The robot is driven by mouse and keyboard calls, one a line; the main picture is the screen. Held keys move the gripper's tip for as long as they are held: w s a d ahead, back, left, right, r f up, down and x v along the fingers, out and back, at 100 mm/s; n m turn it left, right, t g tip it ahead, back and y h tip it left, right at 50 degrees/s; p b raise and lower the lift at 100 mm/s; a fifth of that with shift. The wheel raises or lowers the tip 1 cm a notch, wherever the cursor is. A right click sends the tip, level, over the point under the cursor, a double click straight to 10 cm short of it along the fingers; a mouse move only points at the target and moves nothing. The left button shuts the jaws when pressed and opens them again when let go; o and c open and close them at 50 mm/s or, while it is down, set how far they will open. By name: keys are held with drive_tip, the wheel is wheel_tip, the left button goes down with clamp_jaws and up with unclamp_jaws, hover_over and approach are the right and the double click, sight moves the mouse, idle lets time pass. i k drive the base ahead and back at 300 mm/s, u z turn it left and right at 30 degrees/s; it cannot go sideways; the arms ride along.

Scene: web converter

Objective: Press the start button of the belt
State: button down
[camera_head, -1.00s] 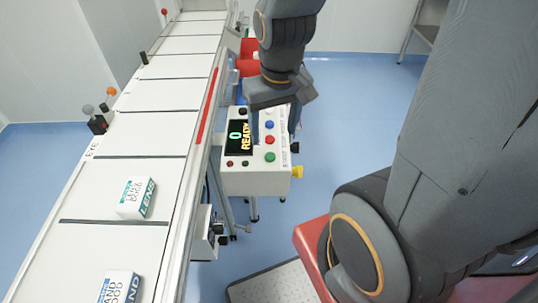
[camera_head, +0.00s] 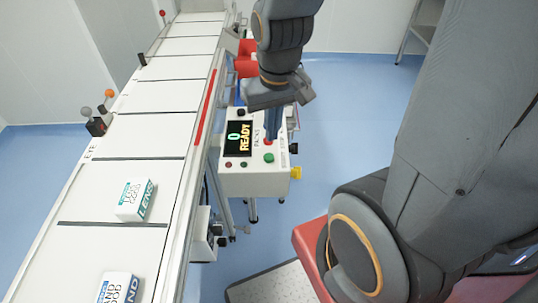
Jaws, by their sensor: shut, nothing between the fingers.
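A white control box (camera_head: 254,182) stands at the right side of the belt (camera_head: 147,134). Its screen (camera_head: 238,138) reads "0 READY". A green button (camera_head: 268,158) is on its top face, with a red button (camera_head: 268,143) above it in the picture. The button labels are too small to read, so I cannot tell which starts the belt. My gripper (camera_head: 272,136) points down over the box, shut and empty. Its fingertips are beside the red button's upper edge; contact cannot be told. The blue button seen before is hidden behind the fingers.
Two white cartons, one marked LENS (camera_head: 136,200) and one at the bottom edge (camera_head: 119,288), lie on the belt. A black knob (camera_head: 293,148) and a yellow part (camera_head: 296,173) stick out of the box's right side. Blue floor is clear to its right.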

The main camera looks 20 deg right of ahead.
sight(268, 157)
drive_tip(key=k, duration=1.35)
drive_tip(key=u, duration=0.2)
drive_tip(key=i, duration=0.7)
drive_tip(key=u, duration=0.2)
